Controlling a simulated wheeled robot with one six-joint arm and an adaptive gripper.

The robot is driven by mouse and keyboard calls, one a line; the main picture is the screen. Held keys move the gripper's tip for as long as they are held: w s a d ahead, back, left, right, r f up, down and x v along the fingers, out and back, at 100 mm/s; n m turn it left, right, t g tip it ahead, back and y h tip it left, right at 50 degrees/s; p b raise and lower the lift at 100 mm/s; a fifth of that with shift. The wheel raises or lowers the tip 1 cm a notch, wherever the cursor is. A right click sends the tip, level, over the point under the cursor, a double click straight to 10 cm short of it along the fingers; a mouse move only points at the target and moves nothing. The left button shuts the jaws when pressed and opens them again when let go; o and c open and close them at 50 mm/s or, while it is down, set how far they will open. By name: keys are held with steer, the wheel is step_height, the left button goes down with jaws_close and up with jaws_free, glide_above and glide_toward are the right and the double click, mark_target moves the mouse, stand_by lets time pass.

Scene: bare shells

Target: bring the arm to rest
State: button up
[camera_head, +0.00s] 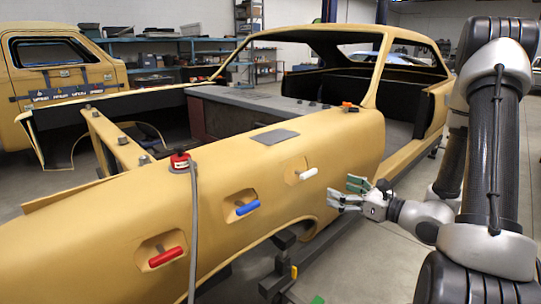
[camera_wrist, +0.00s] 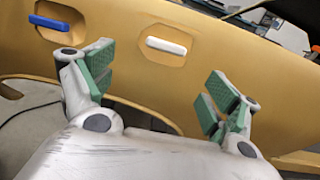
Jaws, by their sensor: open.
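My gripper (camera_head: 352,194) is at the right of the head view, beside the yellow car shell (camera_head: 120,215). Its green-padded fingers point left toward the shell's side. In the wrist view my gripper (camera_wrist: 160,95) is open, with nothing between its fingers. The white handle (camera_head: 308,174) on the shell's side is the nearest handle and lies ahead of the fingers, apart from them; it also shows in the wrist view (camera_wrist: 167,46). My arm bends down from the upper right of the head view.
A blue handle (camera_head: 248,207) and a red handle (camera_head: 166,257) sit in recesses along the shell. A red-topped device (camera_head: 180,161) with a grey cable stands on the shell. Another yellow shell (camera_head: 60,65) and shelves (camera_head: 160,55) are behind. Floor (camera_head: 375,265) is clear below my gripper.

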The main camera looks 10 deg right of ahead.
steer(key=s+a+f+n+g+y, duration=0.1)
steer(key=s+a+n+g, duration=0.1)
steer(key=s+n+g, duration=0.55)
steer(key=s+a+f+n+g+y, duration=0.15)
steer(key=s+n+g, duration=0.3)
steer(key=s, duration=0.55)
steer(key=s+d+r+n+g+h, duration=0.1)
steer(key=s+d+r+n+h, duration=0.2)
steer(key=d+n+h, duration=0.25)
steer(key=s+d+r+n+g+h, duration=0.2)
steer(key=s+d+r+n+h, duration=0.1)
steer(key=d+n+h, duration=0.25)
step_height(320, 180, up, 11)
steer(key=w+n+t+h, duration=0.1)
steer(key=n+t+h, duration=0.1)
steer(key=n+t, duration=0.3)
steer(key=shift+w+a+f+t, duration=0.15)
steer(key=shift+w+a+t, duration=0.05)
steer(key=shift+w+t, duration=0.1)
steer(key=shift+a, duration=0.1)
steer(key=shift+c, duration=0.4)
